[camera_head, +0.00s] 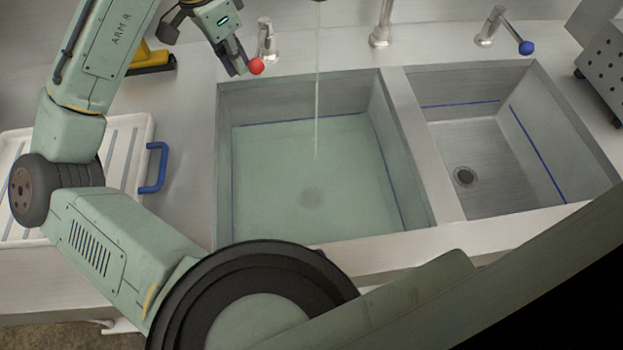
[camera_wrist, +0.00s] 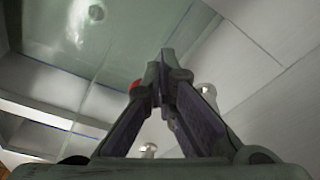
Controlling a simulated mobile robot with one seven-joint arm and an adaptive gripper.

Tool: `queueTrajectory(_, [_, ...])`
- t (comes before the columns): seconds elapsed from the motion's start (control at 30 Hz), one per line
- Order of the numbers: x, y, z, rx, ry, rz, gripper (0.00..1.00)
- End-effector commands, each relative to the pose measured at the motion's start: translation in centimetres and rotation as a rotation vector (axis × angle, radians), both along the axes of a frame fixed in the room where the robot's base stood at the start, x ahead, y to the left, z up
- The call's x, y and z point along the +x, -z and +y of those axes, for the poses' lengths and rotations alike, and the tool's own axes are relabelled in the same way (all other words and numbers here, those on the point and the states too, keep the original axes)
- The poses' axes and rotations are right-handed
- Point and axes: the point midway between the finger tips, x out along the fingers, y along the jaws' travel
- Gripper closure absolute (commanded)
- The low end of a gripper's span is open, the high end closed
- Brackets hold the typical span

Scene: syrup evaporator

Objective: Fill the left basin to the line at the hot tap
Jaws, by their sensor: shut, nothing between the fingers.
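The left basin (camera_head: 228,100) holds pale greenish water (camera_head: 275,170). A thin stream (camera_head: 317,90) falls into it from a spout at the top edge of the head view. The blue line (camera_head: 352,114) runs along the basin walls, and the water's edge lies close to it; I cannot tell whether it is exactly level. The hot tap's red knob (camera_head: 257,66) is on a lever by the metal post (camera_head: 265,35). My gripper (camera_head: 240,70) is shut and empty, its fingertips right beside the knob; contact is unclear. In the wrist view, my fingers (camera_wrist: 165,62) partly hide the red knob (camera_wrist: 135,86).
The right basin (camera_head: 480,150) is empty, with a drain and blue lines. A blue-knobbed tap (camera_head: 525,47) stands behind it. A white tray (camera_head: 130,125) with a blue handle (camera_head: 155,168) lies left. A perforated metal box (camera_head: 605,65) stands at the right edge.

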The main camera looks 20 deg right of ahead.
Motion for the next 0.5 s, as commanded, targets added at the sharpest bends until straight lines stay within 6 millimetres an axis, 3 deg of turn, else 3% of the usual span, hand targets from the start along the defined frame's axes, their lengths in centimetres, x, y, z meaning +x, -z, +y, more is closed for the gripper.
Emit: queueTrajectory(0.5, [-0.91,-0.01,-1.23,0.000,0.003,-0.001,1.00])
